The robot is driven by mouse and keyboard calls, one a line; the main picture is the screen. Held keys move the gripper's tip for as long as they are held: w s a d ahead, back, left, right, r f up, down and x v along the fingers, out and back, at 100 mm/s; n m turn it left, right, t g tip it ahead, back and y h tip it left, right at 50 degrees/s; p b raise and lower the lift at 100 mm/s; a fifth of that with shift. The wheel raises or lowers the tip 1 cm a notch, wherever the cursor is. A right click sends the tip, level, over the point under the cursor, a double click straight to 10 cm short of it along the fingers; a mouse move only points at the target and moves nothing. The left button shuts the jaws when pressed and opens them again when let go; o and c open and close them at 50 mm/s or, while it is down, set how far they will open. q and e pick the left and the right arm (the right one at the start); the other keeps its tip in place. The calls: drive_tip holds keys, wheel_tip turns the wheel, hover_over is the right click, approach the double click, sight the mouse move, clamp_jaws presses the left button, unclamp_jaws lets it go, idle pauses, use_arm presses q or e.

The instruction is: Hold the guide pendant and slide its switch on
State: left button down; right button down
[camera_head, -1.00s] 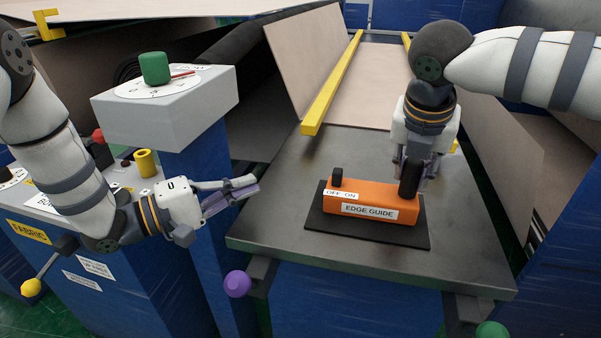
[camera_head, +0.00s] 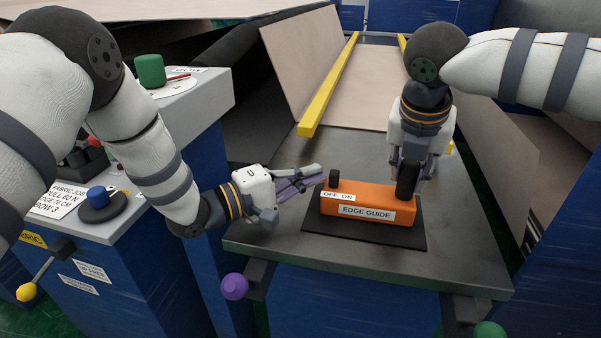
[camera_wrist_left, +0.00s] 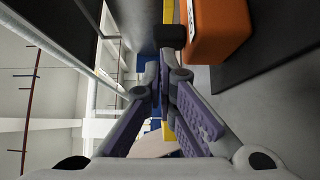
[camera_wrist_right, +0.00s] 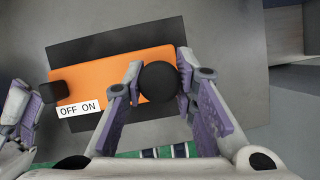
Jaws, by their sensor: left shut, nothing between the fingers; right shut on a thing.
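The guide pendant (camera_head: 362,205) is an orange box labelled "EDGE GUIDE", lying on a black mat (camera_head: 400,237). Its black switch knob (camera_head: 334,177) stands at the left end, beside the "OFF" side of the "OFF ON" label (camera_wrist_right: 79,109). My right gripper (camera_wrist_right: 158,82) is shut on the round black post (camera_wrist_right: 159,81) at the pendant's right end. My left gripper (camera_head: 321,174) is shut and empty, its fingertips just left of the switch knob. The knob also shows beyond the fingertips in the left wrist view (camera_wrist_left: 171,36); whether they touch cannot be told.
The pendant rests on a grey metal table (camera_head: 455,255). A yellow rail (camera_head: 330,85) runs behind it. A purple knob (camera_head: 234,286) and a green knob (camera_head: 490,330) are at the table's front. A blue console with a green knob (camera_head: 150,70) stands at left.

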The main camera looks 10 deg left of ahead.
use_arm(q)
drive_tip(key=shift+d, duration=1.45)
drive_tip(key=shift+a, duration=0.1)
drive_tip(key=shift+a, duration=0.4)
drive_tip(key=a, duration=0.3)
drive_tip(key=shift+a, duration=0.35)
drive_tip(key=v, duration=0.9)
drive_tip(key=shift+s+a, duration=0.1)
drive_tip(key=shift+s, duration=0.25)
use_arm(e)
drive_tip(key=c, duration=1.2)
unclamp_jaws()
